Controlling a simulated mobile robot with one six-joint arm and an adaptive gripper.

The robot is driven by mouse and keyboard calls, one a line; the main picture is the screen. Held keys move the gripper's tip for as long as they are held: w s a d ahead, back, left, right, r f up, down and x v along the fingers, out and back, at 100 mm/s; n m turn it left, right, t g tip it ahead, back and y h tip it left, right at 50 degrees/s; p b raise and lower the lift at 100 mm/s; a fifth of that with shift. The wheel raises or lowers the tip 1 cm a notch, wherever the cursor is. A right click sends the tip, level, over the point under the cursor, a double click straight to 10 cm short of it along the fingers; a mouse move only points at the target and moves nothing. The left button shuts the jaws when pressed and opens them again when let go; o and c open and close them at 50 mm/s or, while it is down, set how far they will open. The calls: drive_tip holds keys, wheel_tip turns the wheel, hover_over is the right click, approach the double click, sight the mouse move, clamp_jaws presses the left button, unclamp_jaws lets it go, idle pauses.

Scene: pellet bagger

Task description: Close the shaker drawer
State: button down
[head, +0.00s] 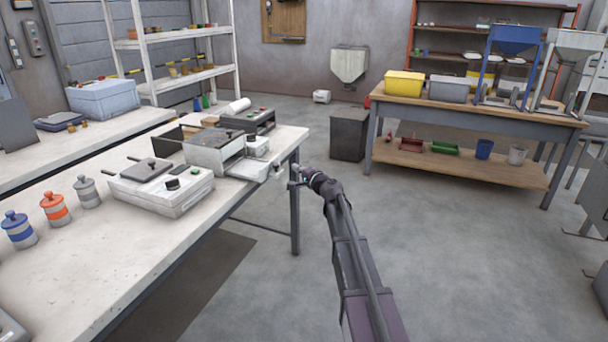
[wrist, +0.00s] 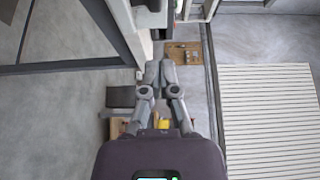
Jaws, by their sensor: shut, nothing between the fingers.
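The shaker (head: 212,155) is a pale grey box near the far right end of the white table. Its drawer (head: 246,170) is pulled out to the right, toward the table's edge. My gripper (head: 291,171) is just right of the drawer's outer end, past the table edge. Whether it touches the drawer I cannot tell. In the wrist view my gripper (wrist: 160,66) has its two fingers together, with nothing between them. Pale parts show beyond the fingertips there, but I cannot tell which is the drawer.
A flat pale device (head: 160,192) stands in front of the shaker, and a darker-topped box (head: 248,121) behind it. Several lidded jars (head: 54,209) stand at the left. A wooden bench (head: 470,105) is at the back right. The floor (head: 450,250) right of my arm is clear.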

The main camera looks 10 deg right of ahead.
drive_tip(key=shift+w+a, duration=0.3)
drive_tip(key=shift+a, duration=0.35)
drive_tip(key=shift+w+a, duration=0.25)
drive_tip(key=shift+a, duration=0.4)
drive_tip(key=shift+w+a, duration=0.3)
drive_tip(key=shift+a, duration=0.35)
drive_tip(key=shift+w, duration=0.2)
